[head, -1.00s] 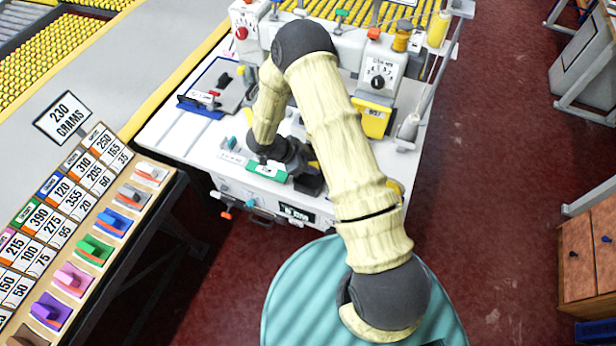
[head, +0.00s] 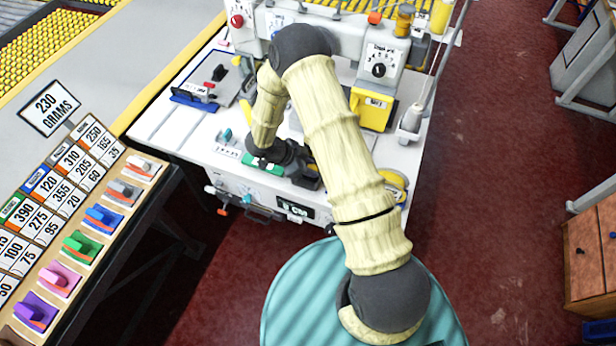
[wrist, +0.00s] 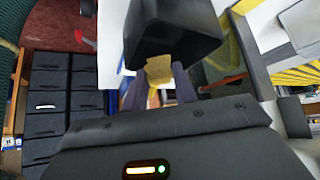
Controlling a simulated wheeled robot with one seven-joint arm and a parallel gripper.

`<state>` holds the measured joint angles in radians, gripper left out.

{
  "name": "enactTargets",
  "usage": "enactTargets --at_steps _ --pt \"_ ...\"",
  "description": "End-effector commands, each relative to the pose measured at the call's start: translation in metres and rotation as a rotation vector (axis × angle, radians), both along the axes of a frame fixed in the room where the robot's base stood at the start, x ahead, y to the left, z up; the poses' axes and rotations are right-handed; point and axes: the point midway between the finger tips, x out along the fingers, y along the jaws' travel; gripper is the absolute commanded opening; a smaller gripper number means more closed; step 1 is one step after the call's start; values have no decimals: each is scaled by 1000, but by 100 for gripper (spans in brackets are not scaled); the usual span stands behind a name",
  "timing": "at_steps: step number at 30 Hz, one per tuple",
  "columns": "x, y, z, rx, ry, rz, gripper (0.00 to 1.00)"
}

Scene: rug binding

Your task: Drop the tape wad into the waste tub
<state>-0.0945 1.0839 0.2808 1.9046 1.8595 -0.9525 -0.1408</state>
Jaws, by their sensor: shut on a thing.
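My gripper (wrist: 158,88) shows in the wrist view with its two grey fingers closed on a small yellowish tape wad (wrist: 159,70). A dark boxy thing (wrist: 172,32) fills the view just beyond the wad; I cannot tell whether it is the waste tub, or whether it touches the wad. In the head view my arm reaches over the front of the white machine table (head: 190,125), and its dark wrist end hangs there. The fingers and the wad cannot be made out in that view. No tub is clearly identifiable there.
A yellow labelled box (head: 374,110) and a control box with a dial (head: 380,64) stand on the table to the right of my wrist. A sloped board of coloured samples (head: 80,245) stands at the left. Red floor (head: 480,180) is open at the right.

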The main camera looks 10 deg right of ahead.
Motion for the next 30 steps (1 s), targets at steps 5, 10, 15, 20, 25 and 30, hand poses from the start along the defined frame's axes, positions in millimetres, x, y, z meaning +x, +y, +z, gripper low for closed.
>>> enactTargets --at_steps 5,10,15,20,25,30 --pt "0 0 -1 0 0 0 7" --pt "0 0 -1 0 0 0 36" --pt "0 0 -1 0 0 0 54" --pt "0 -1 -1 0 0 -1 54" --pt "0 4 4 1 -2 -2 54" --pt "0 20 22 2 -3 2 54"
